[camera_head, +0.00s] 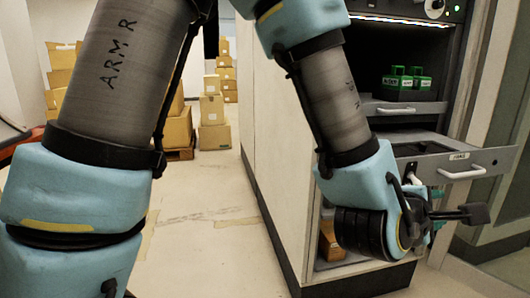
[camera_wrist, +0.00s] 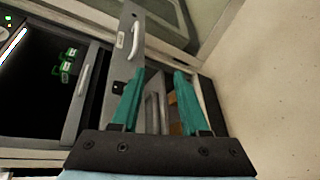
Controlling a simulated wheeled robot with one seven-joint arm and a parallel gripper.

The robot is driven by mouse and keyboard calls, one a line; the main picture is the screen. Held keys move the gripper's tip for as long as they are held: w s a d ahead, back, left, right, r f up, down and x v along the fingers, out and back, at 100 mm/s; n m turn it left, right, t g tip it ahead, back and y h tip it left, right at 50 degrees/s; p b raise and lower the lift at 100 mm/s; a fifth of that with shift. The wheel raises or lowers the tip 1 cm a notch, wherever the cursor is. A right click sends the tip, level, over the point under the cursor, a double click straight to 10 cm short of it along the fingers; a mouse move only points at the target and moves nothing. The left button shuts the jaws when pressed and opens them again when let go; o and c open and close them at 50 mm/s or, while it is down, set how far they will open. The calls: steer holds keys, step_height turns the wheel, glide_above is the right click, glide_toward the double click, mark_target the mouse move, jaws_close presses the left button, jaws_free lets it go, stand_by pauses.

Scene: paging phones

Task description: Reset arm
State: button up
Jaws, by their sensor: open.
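My arm fills much of the head view, with blue joints and grey links, one marked "ARM R". My gripper (camera_wrist: 158,98) shows in the wrist view as two teal fingers held well apart, with nothing between them. In the head view the end of my arm is at the right, in front of the cabinet (camera_head: 283,150) and close to its pulled-out drawer (camera_head: 458,160). Parts of the drawer and cabinet are hidden behind my wrist. In the wrist view the drawer front (camera_wrist: 125,50) with a white handle lies just beyond the left finger.
Green devices (camera_head: 406,84) stand on an upper shelf of the cabinet; they also show in the wrist view (camera_wrist: 68,66). A lower compartment holds something brown (camera_head: 331,238). Cardboard boxes (camera_head: 213,110) are stacked at the back. The floor (camera_head: 205,225) left of the cabinet is clear.

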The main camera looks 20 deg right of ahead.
steer(key=w+a+f+m+t+y, duration=0.1)
steer(key=w+a+f+m+y, duration=0.25)
steer(key=w+a, duration=0.65)
steer(key=w+a+f+m+y, duration=0.2)
steer(key=w+a+f+y, duration=0.2)
steer(key=w+a, duration=0.6)
steer(key=w+a+f+m+g+y, duration=0.2)
steer(key=a+m+g+y, duration=0.3)
steer(key=a, duration=2)
step_height(320, 180, up, 24)
steer(key=s+a+t+y+p, duration=0.1)
steer(key=a+p, duration=0.1)
steer(key=p, duration=2.2)
steer(key=shift+s+n, duration=0.2)
steer(key=shift+n, duration=0.25)
